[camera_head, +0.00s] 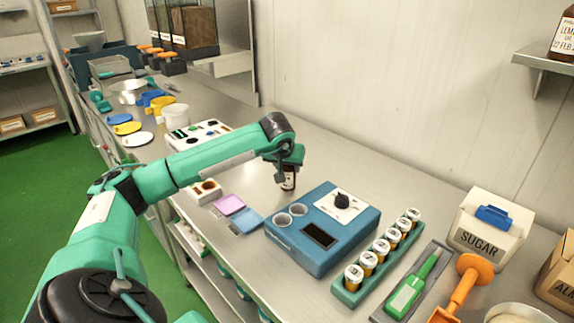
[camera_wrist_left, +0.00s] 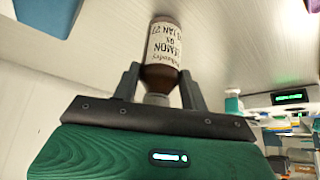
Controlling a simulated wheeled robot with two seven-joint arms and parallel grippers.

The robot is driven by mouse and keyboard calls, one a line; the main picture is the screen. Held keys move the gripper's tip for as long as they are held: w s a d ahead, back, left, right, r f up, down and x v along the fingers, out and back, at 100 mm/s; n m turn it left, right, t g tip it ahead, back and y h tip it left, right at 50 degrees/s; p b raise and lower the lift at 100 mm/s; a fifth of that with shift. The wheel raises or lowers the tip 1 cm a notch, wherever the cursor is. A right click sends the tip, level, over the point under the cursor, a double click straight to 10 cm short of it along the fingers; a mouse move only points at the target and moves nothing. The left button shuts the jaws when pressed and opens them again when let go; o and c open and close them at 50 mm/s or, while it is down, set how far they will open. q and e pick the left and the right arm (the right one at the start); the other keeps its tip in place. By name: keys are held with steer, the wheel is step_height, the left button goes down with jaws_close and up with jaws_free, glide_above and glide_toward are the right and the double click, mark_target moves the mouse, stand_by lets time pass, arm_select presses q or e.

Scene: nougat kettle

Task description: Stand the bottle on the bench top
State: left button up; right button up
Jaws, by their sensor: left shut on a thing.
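A small brown bottle (camera_head: 288,182) with a white label is upright in the head view, over the bench top (camera_head: 345,160) just behind the blue device. My left gripper (camera_head: 287,166) is shut on it from above. In the left wrist view the two fingers of the gripper (camera_wrist_left: 160,78) sit on either side of the neck end of the bottle (camera_wrist_left: 163,48), whose label reads LEMON. The bottle's base is at or close to the bench surface; I cannot tell if it touches. My right gripper is not in view.
A blue device (camera_head: 325,232) with a black knob stands nearest the bottle. A green rack (camera_head: 350,288) of vials and a SUGAR box (camera_head: 490,228) are to the right. Pink (camera_head: 229,205) and blue pads lie left of the device. Bench behind the bottle, towards the wall, is clear.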

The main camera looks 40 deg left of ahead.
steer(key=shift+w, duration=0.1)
arm_select(q)
steer(key=shift+f, duration=0.1)
steer(key=o, duration=0.9)
steer(key=shift+o, duration=1)
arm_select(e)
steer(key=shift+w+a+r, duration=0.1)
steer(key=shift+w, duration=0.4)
